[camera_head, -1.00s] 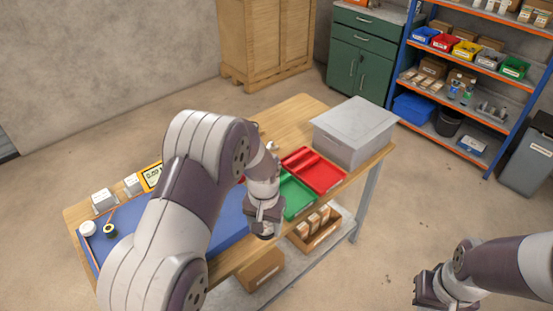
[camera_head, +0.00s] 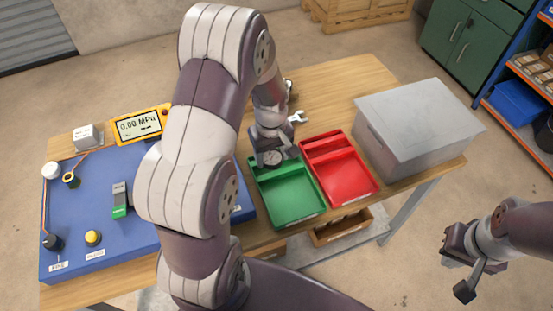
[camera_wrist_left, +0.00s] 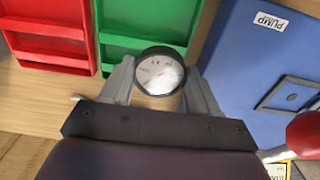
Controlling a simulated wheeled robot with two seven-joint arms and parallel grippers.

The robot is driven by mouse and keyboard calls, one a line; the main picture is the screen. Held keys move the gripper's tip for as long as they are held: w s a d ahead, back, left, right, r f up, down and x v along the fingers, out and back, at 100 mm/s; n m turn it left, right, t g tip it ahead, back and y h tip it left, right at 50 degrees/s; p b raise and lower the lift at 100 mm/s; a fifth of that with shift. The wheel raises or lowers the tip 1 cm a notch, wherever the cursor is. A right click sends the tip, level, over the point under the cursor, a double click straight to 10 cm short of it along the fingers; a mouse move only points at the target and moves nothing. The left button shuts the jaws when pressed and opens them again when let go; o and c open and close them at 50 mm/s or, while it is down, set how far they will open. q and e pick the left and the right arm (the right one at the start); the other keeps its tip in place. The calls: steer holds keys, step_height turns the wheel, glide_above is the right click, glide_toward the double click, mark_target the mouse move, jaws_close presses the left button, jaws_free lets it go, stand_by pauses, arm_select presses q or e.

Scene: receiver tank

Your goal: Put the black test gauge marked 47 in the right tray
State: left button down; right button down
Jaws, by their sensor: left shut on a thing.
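My left gripper (camera_head: 272,160) is shut on a round gauge (camera_head: 272,158) with a white face and dark rim. In the wrist view the gauge (camera_wrist_left: 160,72) sits between both fingers; its marking is too small to read surely. The gripper is over the far end of the green tray (camera_head: 290,192) in the head view. The red tray (camera_head: 345,180), the right one of the two, lies just right of it and holds no loose thing that I can see. My right gripper (camera_head: 462,265) is open and empty, off to the right of the table.
A grey lidded box (camera_head: 415,125) stands right of the red tray. A blue panel (camera_head: 110,220) with a yellow digital meter (camera_head: 140,125) behind it fills the left. A wrench (camera_head: 297,117) lies behind the trays. My left arm hides the table's middle.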

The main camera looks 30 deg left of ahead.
mark_target(277, 157)
arm_select(q)
steer(key=w+f, duration=0.1)
steer(key=f, duration=0.1)
steer(key=w+f, duration=0.3)
steer(key=shift+a+f+p, duration=0.25)
steer(key=shift+f+p, duration=0.1)
steer(key=shift+f, duration=0.35)
steer(key=shift+w+a+f, duration=0.1)
steer(key=shift+w, duration=0.05)
steer(key=shift+f, duration=0.15)
steer(key=shift+c, duration=1.3)
jaws_free()
